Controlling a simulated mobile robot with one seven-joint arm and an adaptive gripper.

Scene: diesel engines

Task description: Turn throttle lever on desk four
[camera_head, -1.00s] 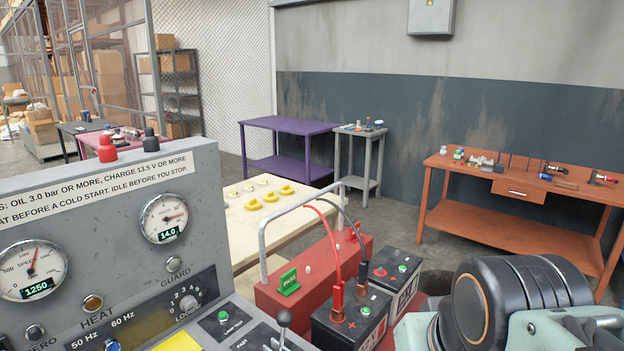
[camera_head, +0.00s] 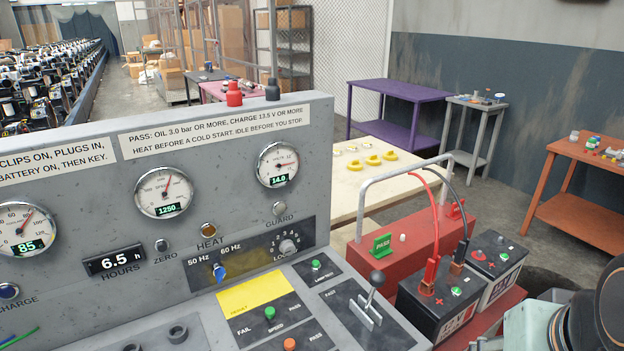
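A grey control desk (camera_head: 75,157) with gauges fills the left and lower part of the head view. The throttle lever appears to be the short lever with a dark round knob (camera_head: 377,279) on the desk's sloping right panel. It rises from a slotted black plate; the plate's "FAST" label shows at its upper left. The lever leans slightly up and to the right. No desk number is readable. My gripper is not in view; only part of my arm shows at the lower right edge.
Right of the lever stand two black batteries (camera_head: 442,300) with red and black cables, beside a red case (camera_head: 402,246) with a green PASS tag (camera_head: 382,245). The speed gauge (camera_head: 164,192) reads 1250. Behind are a pale table (camera_head: 368,200) and a purple table (camera_head: 400,90).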

